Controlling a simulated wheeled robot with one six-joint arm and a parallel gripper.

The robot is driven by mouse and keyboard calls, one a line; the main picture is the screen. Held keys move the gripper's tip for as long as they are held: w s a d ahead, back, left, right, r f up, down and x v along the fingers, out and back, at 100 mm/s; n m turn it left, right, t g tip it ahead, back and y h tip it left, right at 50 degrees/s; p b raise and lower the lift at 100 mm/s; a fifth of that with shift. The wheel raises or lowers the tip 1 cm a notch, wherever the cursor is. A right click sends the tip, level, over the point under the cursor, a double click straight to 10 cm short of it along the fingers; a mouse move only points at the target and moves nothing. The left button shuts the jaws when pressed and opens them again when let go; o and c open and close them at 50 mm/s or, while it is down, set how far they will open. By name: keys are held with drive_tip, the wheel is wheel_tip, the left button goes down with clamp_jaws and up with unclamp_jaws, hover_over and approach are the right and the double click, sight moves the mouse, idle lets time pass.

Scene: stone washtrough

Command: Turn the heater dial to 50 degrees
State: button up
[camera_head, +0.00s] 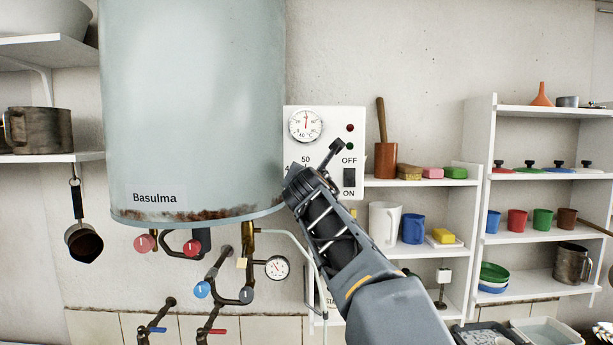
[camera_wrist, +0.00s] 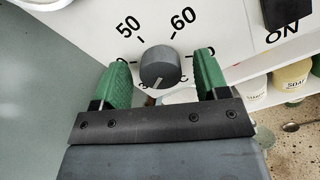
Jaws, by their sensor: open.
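The heater dial (camera_wrist: 160,67) is a dark grey round knob on a white control panel (camera_head: 338,118). A light mark on the knob points down and slightly left, near a partly hidden number starting with 3. The printed 50 (camera_wrist: 128,27) is up and left of the knob, and 60 (camera_wrist: 183,20) is up and right. My gripper (camera_wrist: 161,62) is open, its green fingers on either side of the knob with gaps showing. In the head view my gripper (camera_head: 302,180) is at the panel's lower left and hides the dial.
A grey Basulma tank (camera_head: 190,110) stands just left of the panel, with pipes and valves below. The panel also has a round thermometer (camera_head: 306,125) and a black OFF/ON switch (camera_head: 350,177). White shelves (camera_head: 540,237) with cups and soaps are at the right.

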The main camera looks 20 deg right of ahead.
drive_tip(key=shift+c, duration=0.5)
drive_tip(key=c, duration=0.8)
drive_tip(key=shift+c, duration=0.2)
drive_tip(key=shift+s+m+b, duration=0.1)
drive_tip(key=shift+m+b, duration=3.7)
drive_tip(key=shift+m, duration=7.9)
drive_tip(key=shift+r+m, duration=0.1)
drive_tip(key=shift+m, duration=0.2)
